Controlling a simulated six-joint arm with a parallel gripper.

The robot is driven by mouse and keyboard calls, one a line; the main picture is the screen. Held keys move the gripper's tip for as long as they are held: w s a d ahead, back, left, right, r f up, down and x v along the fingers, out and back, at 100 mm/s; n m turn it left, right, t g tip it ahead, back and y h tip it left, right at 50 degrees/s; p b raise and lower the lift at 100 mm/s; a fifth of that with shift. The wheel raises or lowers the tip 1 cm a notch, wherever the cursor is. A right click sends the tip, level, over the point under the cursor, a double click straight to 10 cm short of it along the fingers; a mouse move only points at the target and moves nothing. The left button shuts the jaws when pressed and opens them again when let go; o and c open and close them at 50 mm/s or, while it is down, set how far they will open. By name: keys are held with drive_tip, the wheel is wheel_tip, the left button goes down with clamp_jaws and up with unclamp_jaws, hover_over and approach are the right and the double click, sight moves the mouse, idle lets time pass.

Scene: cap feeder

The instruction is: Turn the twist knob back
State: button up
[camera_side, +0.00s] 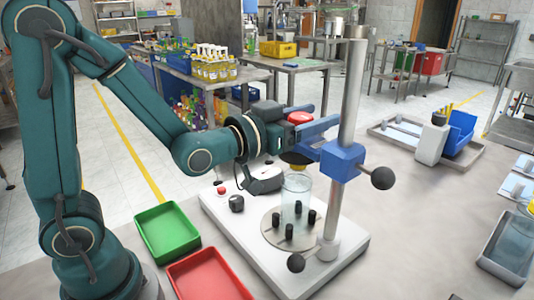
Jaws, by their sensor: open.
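A small black knob (237,203) sits on the front left of the white machine base (335,268), close to a red button (222,190). I take it for the twist knob; its turned position is too small to read. My gripper (318,119) is open, with blue fingers, up beside the steel post and well above the black knob. A red round part (299,118) shows between the fingers; I cannot tell whether they touch it.
The steel post (350,110) carries a blue clamp (342,161) with a black ball handle (383,178). A clear cylinder (297,190) stands on a round plate among black pegs. Green (167,232) and red (209,276) trays lie left of the base.

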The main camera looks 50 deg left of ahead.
sight(289, 116)
drive_tip(key=shift+s+d+m+g+h, duration=0.1)
drive_tip(key=shift+d+m+g+h, duration=0.15)
drive_tip(key=shift+m+h, duration=0.8)
drive_tip(key=shift+d+m+g+h, duration=0.15)
drive_tip(key=shift+m+g+h, duration=0.35)
drive_tip(key=shift+h, duration=0.9)
drive_tip(key=shift+s+d+m+g+h, duration=0.1)
drive_tip(key=shift+d+m+g+h, duration=0.1)
drive_tip(key=shift+m+h, duration=0.9)
drive_tip(key=shift+h, duration=0.35)
drive_tip(key=v, duration=0.4)
drive_tip(key=shift+s+a, duration=0.2)
drive_tip(key=shift+s, duration=0.15)
wheel_tip(289, 116, up, 5)
drive_tip(key=a+r+n+g+y, duration=0.3)
drive_tip(key=a+r+n+y, duration=0.2)
drive_tip(key=a+n+y, duration=0.6)
drive_tip(key=s+d+f+m+g+h, duration=0.1)
drive_tip(key=s+d+f+m+g, duration=0.25)
drive_tip(key=s+d, duration=0.35)
drive_tip(key=s+d+f+m+g+h, duration=0.2)
drive_tip(key=s+d+g, duration=0.2)
drive_tip(key=s, duration=0.6)
wheel_tip(289, 116, down, 13)
drive_tip(key=shift+w, duration=0.2)
